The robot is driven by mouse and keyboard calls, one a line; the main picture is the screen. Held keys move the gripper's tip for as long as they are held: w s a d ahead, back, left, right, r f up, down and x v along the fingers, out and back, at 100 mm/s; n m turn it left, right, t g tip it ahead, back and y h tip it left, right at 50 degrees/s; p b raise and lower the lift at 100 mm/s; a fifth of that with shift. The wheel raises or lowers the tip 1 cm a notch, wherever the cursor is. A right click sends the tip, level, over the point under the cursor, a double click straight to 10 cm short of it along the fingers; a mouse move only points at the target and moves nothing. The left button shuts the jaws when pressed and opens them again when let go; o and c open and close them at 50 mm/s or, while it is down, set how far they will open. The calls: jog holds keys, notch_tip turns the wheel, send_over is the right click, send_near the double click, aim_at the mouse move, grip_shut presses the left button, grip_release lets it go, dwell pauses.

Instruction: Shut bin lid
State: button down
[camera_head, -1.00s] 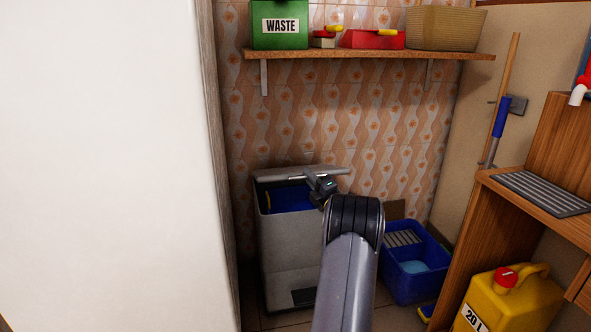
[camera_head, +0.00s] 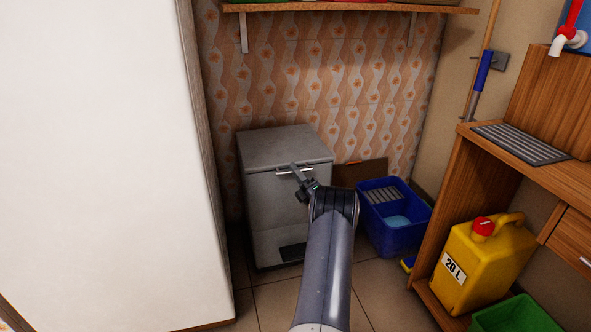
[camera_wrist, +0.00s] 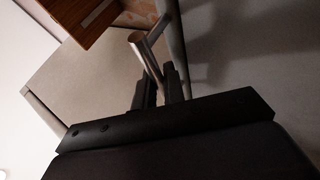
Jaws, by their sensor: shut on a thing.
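A metal bar handle (camera_head: 294,171) runs along the lid's front edge. My gripper (camera_head: 298,177) is at the handle, at the bin's upper front. In the wrist view my gripper (camera_wrist: 161,88) has its two dark fingers closed on the metal handle (camera_wrist: 146,55). My arm hides part of the bin's right front.
A blue tub (camera_head: 392,225) stands right of the bin. A yellow jerrycan (camera_head: 482,262) sits under the wooden counter (camera_head: 560,180) at the right, with a green container (camera_head: 515,315) below. A white panel (camera_head: 100,160) fills the left. Tiled floor (camera_head: 275,303) is clear in front.

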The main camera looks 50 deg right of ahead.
jog(key=shift+f, duration=0.35)
jog(key=c, duration=1.5)
grip_release()
jog(key=p+v, duration=0.3)
jog(key=v, duration=0.7)
jog(key=shift+s, duration=0.4)
jog(key=b+x, duration=0.3)
jog(key=x, duration=0.7)
jog(key=shift+w+r, duration=0.1)
jog(key=shift+w, duration=0.25)
